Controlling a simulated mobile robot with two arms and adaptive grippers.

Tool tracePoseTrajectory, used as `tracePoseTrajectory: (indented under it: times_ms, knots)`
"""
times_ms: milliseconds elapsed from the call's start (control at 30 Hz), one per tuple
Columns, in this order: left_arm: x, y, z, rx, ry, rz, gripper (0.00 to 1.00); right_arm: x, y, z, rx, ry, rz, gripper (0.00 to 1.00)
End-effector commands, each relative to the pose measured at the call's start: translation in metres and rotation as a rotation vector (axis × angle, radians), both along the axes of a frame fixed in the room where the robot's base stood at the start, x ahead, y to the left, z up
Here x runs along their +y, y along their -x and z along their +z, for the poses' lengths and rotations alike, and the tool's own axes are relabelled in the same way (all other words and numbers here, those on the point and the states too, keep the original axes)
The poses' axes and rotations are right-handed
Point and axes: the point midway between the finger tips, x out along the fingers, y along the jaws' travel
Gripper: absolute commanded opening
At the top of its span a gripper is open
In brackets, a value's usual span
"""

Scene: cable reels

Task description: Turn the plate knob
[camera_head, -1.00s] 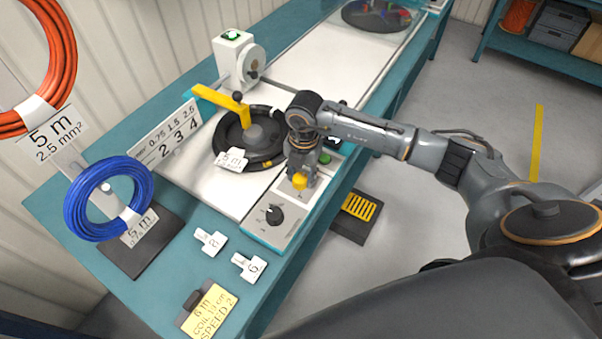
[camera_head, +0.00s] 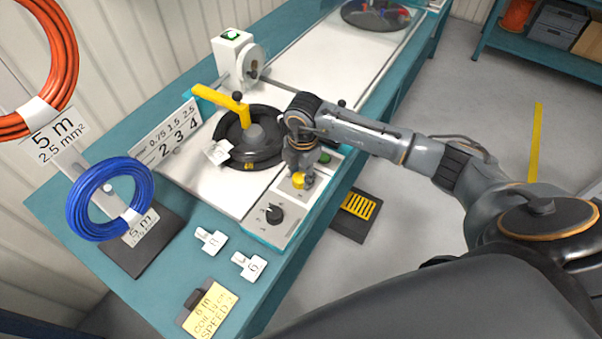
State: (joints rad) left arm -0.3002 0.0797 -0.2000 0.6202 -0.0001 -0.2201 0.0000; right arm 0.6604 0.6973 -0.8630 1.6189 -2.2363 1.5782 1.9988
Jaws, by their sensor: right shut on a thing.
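My right gripper (camera_head: 301,179) reaches down over the control panel (camera_head: 253,228) at the front edge of the bench. It is shut on the yellow knob (camera_head: 298,181), which shows at its fingertips. The gripper hides part of the knob. Behind and left of it is the round black plate (camera_head: 236,160), with a white tag (camera_head: 217,152) and a small yellow mark on its rim. My left gripper is not in view.
A blue cable coil (camera_head: 110,198) and an orange coil (camera_head: 38,70) hang at left. White tags (camera_head: 248,265) and a yellow card (camera_head: 210,311) lie in front.

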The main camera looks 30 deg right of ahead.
Motion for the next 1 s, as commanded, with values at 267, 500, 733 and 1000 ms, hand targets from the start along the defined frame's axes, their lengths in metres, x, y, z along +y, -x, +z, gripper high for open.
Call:
tracePoseTrajectory:
  times_ms: [267, 500, 733, 1000]
  knots:
    - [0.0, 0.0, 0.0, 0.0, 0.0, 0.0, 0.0, 0.0, 0.0, 0.0, 0.001, 0.0, 0.001, 0.44]
    - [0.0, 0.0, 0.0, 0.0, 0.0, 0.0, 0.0, 0.0, 0.0, 0.0, 0.001, 0.0, 0.001, 0.61]
    - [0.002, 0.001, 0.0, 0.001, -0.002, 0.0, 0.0, 0.0, 0.0, 0.005, -0.001, 0.0, 0.001, 0.61]
    - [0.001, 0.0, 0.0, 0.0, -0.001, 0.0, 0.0, -0.001, 0.001, 0.052, -0.004, -0.001, 0.002, 0.61]
